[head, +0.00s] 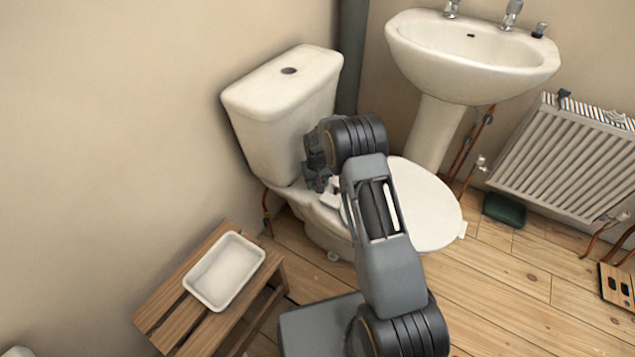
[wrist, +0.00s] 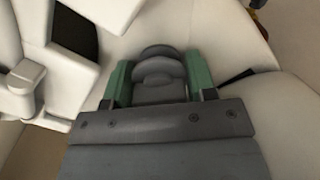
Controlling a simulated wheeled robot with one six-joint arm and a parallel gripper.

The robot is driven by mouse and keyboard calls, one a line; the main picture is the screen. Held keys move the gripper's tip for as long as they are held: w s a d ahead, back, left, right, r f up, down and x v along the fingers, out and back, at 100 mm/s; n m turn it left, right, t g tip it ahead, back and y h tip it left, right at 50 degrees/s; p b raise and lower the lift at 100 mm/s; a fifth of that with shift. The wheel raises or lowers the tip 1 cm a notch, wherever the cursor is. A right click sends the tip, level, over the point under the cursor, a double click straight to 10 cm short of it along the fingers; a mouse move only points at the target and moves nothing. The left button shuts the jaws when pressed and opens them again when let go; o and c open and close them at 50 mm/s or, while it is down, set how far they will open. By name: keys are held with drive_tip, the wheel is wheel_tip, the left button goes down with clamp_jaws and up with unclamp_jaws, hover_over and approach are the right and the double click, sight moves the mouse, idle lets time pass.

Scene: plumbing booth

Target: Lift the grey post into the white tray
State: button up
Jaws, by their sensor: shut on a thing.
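The grey post (wrist: 158,68) shows in the wrist view as a rounded, stepped grey piece between the two green finger pads. My gripper (wrist: 158,82) is shut on it, with one pad on each side. In the head view my gripper (head: 318,180) is beside the front of the toilet cistern, above the back of the bowl. I cannot pick out the post there, as my gripper and arm cover that spot. The white tray (head: 224,272) is a shallow rectangular dish, empty, on a slatted wooden stool at lower left, apart from my gripper.
The wooden stool (head: 163,306) stands near the left wall. The toilet cistern (head: 270,110) and closed lid (head: 430,205) are close around my gripper. A basin (head: 470,60) and radiator (head: 565,155) are to the right. A dark green object (head: 504,210) lies on the floor.

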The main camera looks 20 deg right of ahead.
drive_tip(key=shift+r, duration=0.35)
drive_tip(key=shift+r+p, duration=1.35)
drive_tip(key=shift+r, duration=0.3)
drive_tip(key=shift+r, duration=0.1)
drive_tip(key=shift+s+d+r+p, duration=0.65)
drive_tip(key=shift+r+p, duration=0.25)
drive_tip(key=shift+s+d+r+p, duration=1.45)
drive_tip(key=shift+s+r, duration=0.05)
drive_tip(key=shift+r, duration=0.05)
